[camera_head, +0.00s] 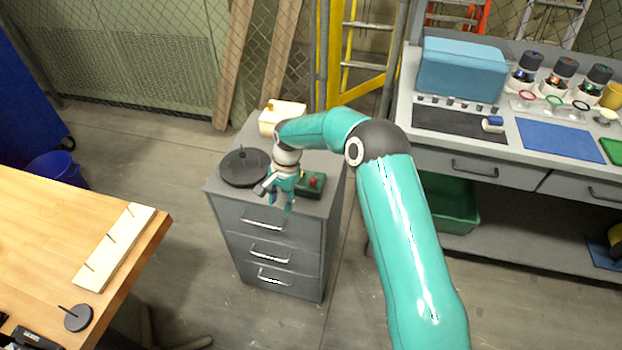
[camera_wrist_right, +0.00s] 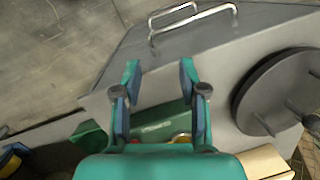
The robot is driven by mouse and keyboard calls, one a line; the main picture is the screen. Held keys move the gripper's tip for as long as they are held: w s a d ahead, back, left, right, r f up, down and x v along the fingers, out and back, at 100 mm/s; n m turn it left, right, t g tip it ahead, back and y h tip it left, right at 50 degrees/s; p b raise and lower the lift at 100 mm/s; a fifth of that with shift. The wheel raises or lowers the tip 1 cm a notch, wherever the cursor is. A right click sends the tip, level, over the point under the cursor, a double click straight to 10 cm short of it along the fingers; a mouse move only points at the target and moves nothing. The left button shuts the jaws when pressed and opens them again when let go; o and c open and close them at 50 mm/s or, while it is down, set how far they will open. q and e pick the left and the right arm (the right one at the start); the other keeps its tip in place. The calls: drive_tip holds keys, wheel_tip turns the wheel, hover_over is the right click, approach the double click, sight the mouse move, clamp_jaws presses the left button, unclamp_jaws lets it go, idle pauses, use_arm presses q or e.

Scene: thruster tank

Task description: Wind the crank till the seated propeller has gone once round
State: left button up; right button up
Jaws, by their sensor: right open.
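No part in view is clearly a crank or a propeller. A dark round disc (camera_head: 237,172) with thin upright pins lies on top of a grey drawer cabinet (camera_head: 262,225); it shows at the right of the right wrist view (camera_wrist_right: 262,88). I cannot tell whether it is turned by hand. My right gripper (camera_head: 277,195) is over the cabinet top, beside the disc and near the front edge. In the right wrist view its fingers (camera_wrist_right: 160,76) stand apart with nothing between the tips. A green box (camera_head: 312,186) with a red button is close beside it. My left gripper is not in view.
A cream box (camera_head: 280,115) stands at the cabinet's back. The grey workbench (camera_head: 450,152) at right holds a blue case (camera_head: 462,68), jars and coloured rings. A wooden table (camera_head: 35,235) at left holds a pegged board (camera_head: 115,245). Floor between is clear.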

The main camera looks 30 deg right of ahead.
drive_tip(key=d+r+m+h, duration=0.1)
drive_tip(key=d+r+m, duration=0.4)
drive_tip(key=r, duration=0.4)
drive_tip(key=d+r+m+h, duration=0.1)
drive_tip(key=d+r+m, duration=0.4)
drive_tip(key=r, duration=0.5)
drive_tip(key=n+b, duration=0.1)
drive_tip(key=b, duration=0.1)
hover_over(312, 179)
wheel_tip(312, 179, down, 6)
drive_tip(key=shift+g, duration=0.3)
wheel_tip(312, 179, down, 11)
drive_tip(key=shift+r, duration=0.1)
drive_tip(key=shift+c, duration=0.2)
clamp_jaws()
drive_tip(key=shift+a, duration=0.2)
drive_tip(key=shift+d, duration=0.15)
